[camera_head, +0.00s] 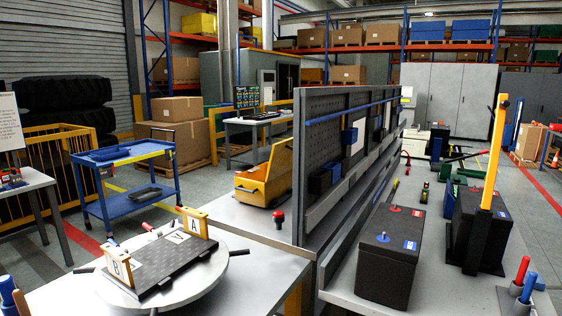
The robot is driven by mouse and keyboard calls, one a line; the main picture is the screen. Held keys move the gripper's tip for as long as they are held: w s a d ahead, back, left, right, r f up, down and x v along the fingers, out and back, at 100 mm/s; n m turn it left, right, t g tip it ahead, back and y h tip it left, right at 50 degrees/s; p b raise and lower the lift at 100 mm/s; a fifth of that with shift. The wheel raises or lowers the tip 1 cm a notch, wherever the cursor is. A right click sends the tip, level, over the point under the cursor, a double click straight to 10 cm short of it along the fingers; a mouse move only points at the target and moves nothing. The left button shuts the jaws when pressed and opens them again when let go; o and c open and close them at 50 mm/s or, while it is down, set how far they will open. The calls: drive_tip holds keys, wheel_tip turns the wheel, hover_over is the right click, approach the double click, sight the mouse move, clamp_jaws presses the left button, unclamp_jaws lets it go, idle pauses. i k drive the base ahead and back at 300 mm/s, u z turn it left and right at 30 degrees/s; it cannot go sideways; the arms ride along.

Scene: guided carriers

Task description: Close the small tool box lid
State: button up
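The small tool box (262,192) is yellow and stands on the grey bench behind the round plate, close to the left face of the pegboard divider. Its yellow lid (281,157) appears raised, tilted up at the box's right side beside the divider. The inside of the box looks dark and its contents cannot be made out. My gripper is not in view.
A red-topped knob (278,218) stands on the bench in front of the box. The tall pegboard divider (340,140) borders the box on the right. A round plate (215,270) with a dark panel and yellow A and B blocks fills the near bench. A blue cart (125,152) stands left.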

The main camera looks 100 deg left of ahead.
sight(281, 158)
drive_tip(key=u, duration=3.3)
drive_tip(key=i, duration=1.3)
drive_tip(key=z, duration=0.95)
drive_tip(key=i, duration=1.1)
drive_tip(key=u, duration=2.9)
